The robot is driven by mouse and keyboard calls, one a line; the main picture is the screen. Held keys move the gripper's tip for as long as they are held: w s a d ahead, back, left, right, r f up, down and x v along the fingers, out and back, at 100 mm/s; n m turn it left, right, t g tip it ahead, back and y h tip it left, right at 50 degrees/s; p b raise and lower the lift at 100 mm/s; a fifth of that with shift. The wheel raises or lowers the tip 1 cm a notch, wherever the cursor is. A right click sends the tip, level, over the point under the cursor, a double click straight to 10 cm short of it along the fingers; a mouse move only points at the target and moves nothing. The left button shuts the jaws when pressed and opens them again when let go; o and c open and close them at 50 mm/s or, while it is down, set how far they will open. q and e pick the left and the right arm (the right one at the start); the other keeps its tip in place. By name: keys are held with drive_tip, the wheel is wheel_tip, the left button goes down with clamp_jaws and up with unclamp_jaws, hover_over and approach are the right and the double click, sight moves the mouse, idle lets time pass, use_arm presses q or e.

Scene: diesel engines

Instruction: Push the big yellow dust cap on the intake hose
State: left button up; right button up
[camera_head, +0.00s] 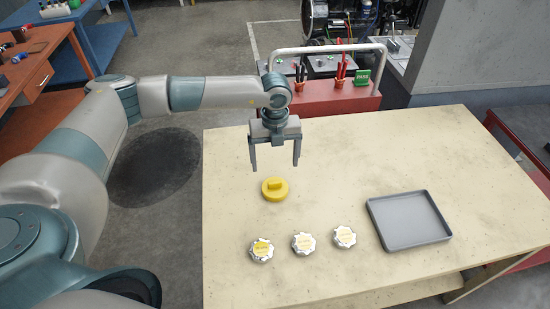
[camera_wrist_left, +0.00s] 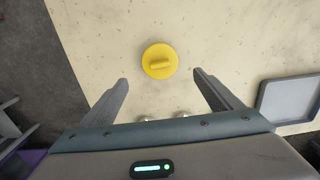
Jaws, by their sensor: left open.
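The big yellow dust cap (camera_head: 275,189) is a round disc with a raised grip bar, lying on the pale wooden table (camera_head: 400,150). My left gripper (camera_head: 276,168) is open and empty, pointing down above the table near the cap. In the left wrist view the cap (camera_wrist_left: 160,61) sits beyond the two fingertips (camera_wrist_left: 160,76), centred between them, and nothing is held. I cannot make out an intake hose for certain in either view. My right gripper does not show.
Three silver caps with yellowish tops (camera_head: 304,243) stand in a row in front of the yellow cap. A grey tray (camera_head: 409,219) lies at the right. A red cart (camera_head: 325,99) with a handle stands behind the table, and an engine (camera_head: 340,20) stands farther back.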

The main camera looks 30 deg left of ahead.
sight(275, 182)
use_arm(q)
drive_tip(key=shift+f+b, duration=0.75)
drive_tip(key=shift+f, duration=1.1)
drive_tip(key=shift+f+b, duration=0.35)
drive_tip(key=shift+f, duration=0.35)
drive_tip(key=shift+f+b, duration=1.8)
drive_tip(key=shift+f, duration=0.45)
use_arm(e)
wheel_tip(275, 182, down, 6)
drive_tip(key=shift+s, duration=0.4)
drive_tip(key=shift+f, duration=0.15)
use_arm(q)
clamp_jaws()
drive_tip(key=shift+r, duration=0.1)
